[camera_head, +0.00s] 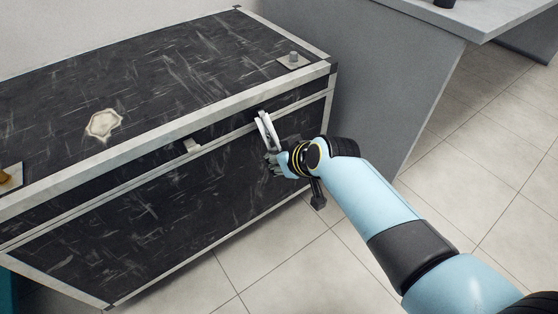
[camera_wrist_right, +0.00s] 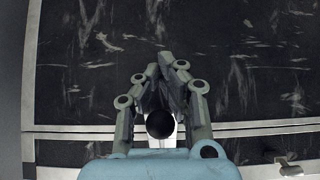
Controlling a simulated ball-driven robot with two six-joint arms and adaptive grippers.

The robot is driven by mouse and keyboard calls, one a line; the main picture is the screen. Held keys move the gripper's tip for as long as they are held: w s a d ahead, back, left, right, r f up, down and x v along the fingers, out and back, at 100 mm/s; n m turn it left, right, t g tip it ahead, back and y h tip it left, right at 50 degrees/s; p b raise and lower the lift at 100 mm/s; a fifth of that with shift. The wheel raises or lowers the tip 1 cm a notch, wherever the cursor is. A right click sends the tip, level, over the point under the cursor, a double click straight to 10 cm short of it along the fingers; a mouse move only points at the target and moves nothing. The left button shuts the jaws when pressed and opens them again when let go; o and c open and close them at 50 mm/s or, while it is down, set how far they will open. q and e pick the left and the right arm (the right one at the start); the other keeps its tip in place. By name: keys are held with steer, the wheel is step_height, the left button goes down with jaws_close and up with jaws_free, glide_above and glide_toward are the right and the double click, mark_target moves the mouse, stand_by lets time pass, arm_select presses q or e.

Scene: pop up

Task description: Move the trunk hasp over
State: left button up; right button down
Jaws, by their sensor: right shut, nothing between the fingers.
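The trunk (camera_head: 150,215) is a black, scratched chest with pale metal edging, and its lid is down. A pale, looped metal strap (camera_head: 265,128), which looks like the hasp, stands out from the front near the lid seam, towards the right end. My right gripper (camera_head: 273,167) is just below the strap, in front of the trunk's face; I cannot tell whether they touch. In the right wrist view its fingers (camera_wrist_right: 168,62) come together with nothing between them, facing the black panel. My left gripper is out of view.
A small metal latch (camera_head: 192,146) sits left of the strap and shows at the wrist view's lower right (camera_wrist_right: 290,168). A plate with a knob (camera_head: 293,60) is on the lid. A grey table (camera_head: 415,80) stands right; tiled floor (camera_head: 300,255) lies in front.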

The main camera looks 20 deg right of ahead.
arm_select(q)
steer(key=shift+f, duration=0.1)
arm_select(e)
steer(key=shift+w+f, duration=0.1)
arm_select(q)
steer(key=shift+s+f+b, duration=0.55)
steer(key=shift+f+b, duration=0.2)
steer(key=shift+b, duration=0.2)
arm_select(e)
steer(key=x, duration=0.2)
steer(key=shift+w+a+f, duration=0.1)
steer(key=shift+w+f, duration=0.15)
steer(key=shift+w, duration=0.05)
